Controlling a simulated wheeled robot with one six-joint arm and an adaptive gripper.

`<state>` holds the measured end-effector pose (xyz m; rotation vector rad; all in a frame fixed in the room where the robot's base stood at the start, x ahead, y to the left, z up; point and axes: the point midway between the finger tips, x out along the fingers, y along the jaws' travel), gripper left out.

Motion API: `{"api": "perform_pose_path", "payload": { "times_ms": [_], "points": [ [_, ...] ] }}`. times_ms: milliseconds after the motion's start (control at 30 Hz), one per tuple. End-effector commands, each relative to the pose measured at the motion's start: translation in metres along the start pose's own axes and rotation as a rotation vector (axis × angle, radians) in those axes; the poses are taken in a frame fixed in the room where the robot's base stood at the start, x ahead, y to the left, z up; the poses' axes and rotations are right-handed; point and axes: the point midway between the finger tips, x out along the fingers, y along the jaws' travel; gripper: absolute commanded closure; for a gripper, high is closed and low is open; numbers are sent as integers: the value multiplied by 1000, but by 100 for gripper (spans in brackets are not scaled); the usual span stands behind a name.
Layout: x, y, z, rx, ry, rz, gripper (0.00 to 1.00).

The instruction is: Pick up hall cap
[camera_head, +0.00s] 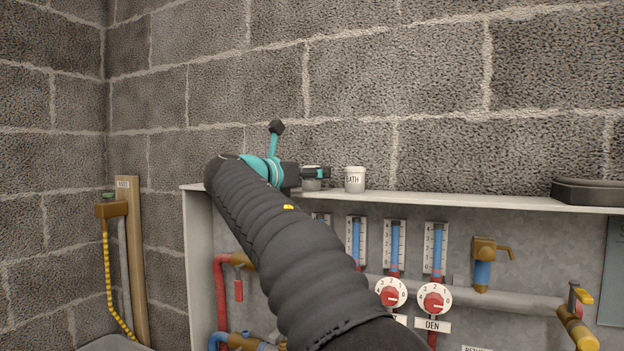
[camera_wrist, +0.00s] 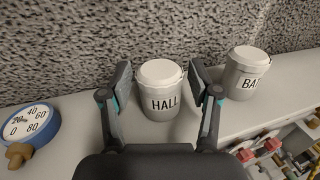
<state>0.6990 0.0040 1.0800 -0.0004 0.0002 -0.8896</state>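The hall cap (camera_wrist: 160,92) is a light grey cup-shaped cap with a white top, labelled HALL, standing upright on the shelf. My gripper (camera_wrist: 160,78) is open, with one finger on each side of the hall cap. I cannot tell whether the fingers touch it. In the head view my gripper (camera_head: 318,173) is at the shelf top, and the hall cap (camera_head: 311,185) shows partly behind it, its label hidden.
A similar cap labelled BATH (camera_head: 355,180) stands just right of the hall cap on the shelf (camera_head: 450,200). A blue round gauge (camera_wrist: 29,125) lies to the left in the wrist view. A dark round object (camera_head: 590,190) sits at the far right. A block wall rises behind.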

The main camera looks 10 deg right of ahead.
Motion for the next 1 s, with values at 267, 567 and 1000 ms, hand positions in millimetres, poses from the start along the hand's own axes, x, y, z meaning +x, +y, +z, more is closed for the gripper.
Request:
{"api": "perform_pose_path", "payload": {
  "times_ms": [267,567,1000],
  "points": [
    [0,0,0,0,0,-1,93],
    [0,0,5,1,0,-1,93],
    [0,-15,51,3,-1,-2,93]
  ]
}}
